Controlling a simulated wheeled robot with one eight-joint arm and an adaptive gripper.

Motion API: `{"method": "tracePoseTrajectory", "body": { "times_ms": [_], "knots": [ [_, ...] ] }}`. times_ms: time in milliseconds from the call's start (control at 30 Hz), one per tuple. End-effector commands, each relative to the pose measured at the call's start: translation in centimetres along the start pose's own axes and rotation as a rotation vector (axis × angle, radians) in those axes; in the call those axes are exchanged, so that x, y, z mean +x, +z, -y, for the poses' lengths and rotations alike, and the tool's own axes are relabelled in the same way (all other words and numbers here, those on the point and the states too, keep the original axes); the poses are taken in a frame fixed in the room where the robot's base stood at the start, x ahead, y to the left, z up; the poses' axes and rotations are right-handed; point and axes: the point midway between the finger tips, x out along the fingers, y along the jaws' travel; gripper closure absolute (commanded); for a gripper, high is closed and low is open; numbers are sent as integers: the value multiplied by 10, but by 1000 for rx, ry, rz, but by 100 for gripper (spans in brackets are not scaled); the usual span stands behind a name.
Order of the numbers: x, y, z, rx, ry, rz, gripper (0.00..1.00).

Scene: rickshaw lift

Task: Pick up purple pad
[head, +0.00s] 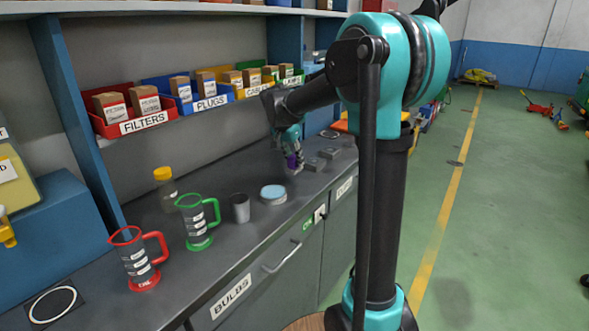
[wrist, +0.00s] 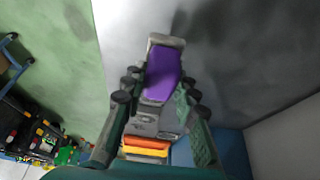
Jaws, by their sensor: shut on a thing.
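The purple pad (wrist: 161,75) is between the fingers of my gripper (wrist: 158,100) in the wrist view. The gripper is shut on it. A light grey edge shows at the pad's far end. In the head view, the purple pad (head: 293,160) is a small patch at the end of my gripper (head: 292,166), over the grey workbench (head: 225,260). I cannot tell whether the pad touches the bench top.
Grey blocks (head: 316,163) lie right beside the gripper. A blue-lidded tin (head: 273,194), a grey cup (head: 240,208), a green jug (head: 198,222) and a red jug (head: 138,258) stand nearer on the bench. Labelled bins (head: 145,120) line the shelf behind.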

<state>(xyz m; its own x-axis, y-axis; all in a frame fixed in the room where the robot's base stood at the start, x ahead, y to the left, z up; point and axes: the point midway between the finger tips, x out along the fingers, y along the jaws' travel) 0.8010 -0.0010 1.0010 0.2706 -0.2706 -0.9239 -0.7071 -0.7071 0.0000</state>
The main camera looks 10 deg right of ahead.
Motion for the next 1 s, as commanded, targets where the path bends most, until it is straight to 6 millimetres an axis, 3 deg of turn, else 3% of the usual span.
{"method": "tracePoseTrajectory", "body": {
  "times_ms": [300,500,700,1000],
  "knots": [
    [-84,-35,0,0,0,0,98],
    [-120,-50,0,0,0,0,98],
    [-137,-57,0,0,0,0,98],
    [-140,-58,0,0,0,0,98]
  ]
}}
